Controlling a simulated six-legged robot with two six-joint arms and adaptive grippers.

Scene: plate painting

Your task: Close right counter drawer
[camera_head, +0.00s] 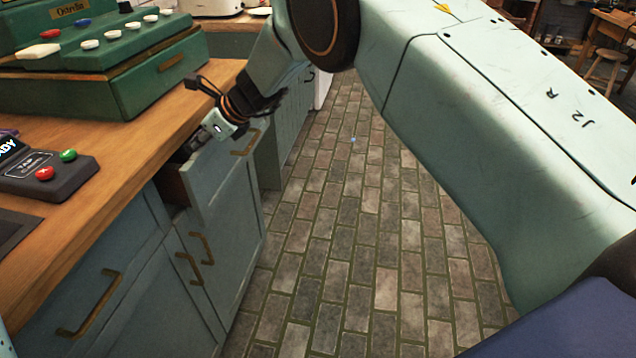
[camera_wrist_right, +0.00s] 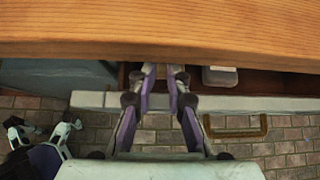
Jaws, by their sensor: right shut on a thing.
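The right counter drawer (camera_head: 229,170) stands partly open below the wooden counter. Its pale front (camera_wrist_right: 285,103) and brass handle (camera_wrist_right: 236,127) show in the right wrist view, and the handle also shows in the head view (camera_head: 246,143). My right gripper (camera_wrist_right: 160,72) is at the top edge of the drawer front, left of the handle. Its fingers reach over the edge, with their tips just inside the drawer under the counter's lip. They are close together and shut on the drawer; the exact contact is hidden.
The wooden counter (camera_head: 112,180) overhangs the drawer. A small grey box (camera_wrist_right: 219,76) lies in the drawer. A dark payment terminal (camera_head: 60,178) and a green cash register (camera_head: 150,85) stand on the counter. Another drawer (camera_head: 90,285) at left is shut. The brick floor (camera_head: 340,220) is clear.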

